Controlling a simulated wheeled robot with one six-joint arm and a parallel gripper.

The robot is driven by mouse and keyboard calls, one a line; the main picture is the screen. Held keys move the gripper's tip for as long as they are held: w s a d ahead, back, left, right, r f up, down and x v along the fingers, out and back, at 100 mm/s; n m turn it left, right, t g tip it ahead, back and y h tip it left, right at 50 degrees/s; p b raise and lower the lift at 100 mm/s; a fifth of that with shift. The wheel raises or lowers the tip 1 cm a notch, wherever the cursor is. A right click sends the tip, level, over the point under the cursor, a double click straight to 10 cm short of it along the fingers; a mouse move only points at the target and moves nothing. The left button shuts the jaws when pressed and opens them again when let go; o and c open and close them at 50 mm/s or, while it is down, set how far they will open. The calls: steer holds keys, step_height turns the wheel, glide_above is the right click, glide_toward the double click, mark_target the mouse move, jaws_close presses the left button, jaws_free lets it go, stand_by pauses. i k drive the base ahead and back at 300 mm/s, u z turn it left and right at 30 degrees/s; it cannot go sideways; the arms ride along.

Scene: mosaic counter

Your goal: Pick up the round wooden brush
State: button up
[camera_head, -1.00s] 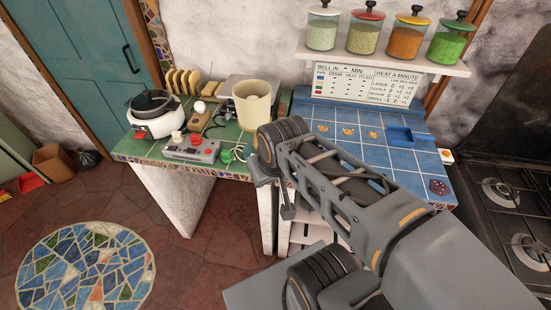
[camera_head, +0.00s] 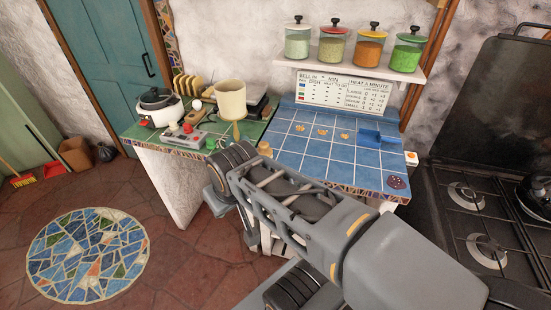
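A small round-topped wooden object (camera_head: 265,149) stands at the front of the counter, where the green and blue tiles meet. It looks like the round wooden brush, but its lower part is hidden behind my arm and I cannot see bristles. My gripper (camera_head: 232,215) hangs at the front edge of the counter, below and left of the wooden object and apart from it. My arm hides part of the gripper, and its finger gap is not clear. I see nothing held in it.
A beige cup-shaped vessel (camera_head: 231,98), a grey control box (camera_head: 186,138) and a white cooker (camera_head: 158,107) stand on the green tiles. Jars fill the shelf above. A stove (camera_head: 460,225) is at right.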

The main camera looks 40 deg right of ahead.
mark_target(263, 149)
steer(key=z, duration=1.1)
steer(key=i, duration=0.4)
steer(key=u, duration=0.25)
steer(key=k, duration=0.5)
steer(key=u, duration=1.4)
steer(key=i, duration=1.15)
steer(key=z, duration=2.05)
